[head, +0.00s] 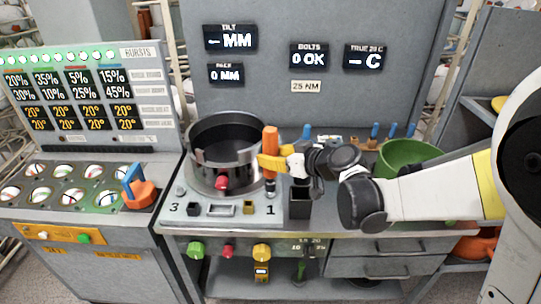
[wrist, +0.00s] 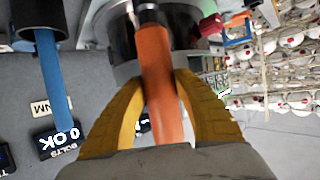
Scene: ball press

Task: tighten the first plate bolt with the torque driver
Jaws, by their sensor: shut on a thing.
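The torque driver (head: 270,139) has an orange handle and a dark lower end. It stands about upright beside the right side of the round metal pot (head: 213,160), over the plate (head: 225,216) near the mark 1. My gripper (head: 273,163) is shut on its handle; in the wrist view the yellow fingers (wrist: 158,95) close around the orange handle of the driver (wrist: 158,60). The driver's dark end points down near the plate's right side. I cannot tell whether it sits on the first bolt, which is hidden. The bolts display (head: 308,57) reads 0 OK.
A dark square holder (head: 299,202) stands just right of the plate. A green bowl (head: 408,155) and several blue-handled tools are further right, partly behind my arm. A red knob (head: 222,182) sticks out of the pot's front.

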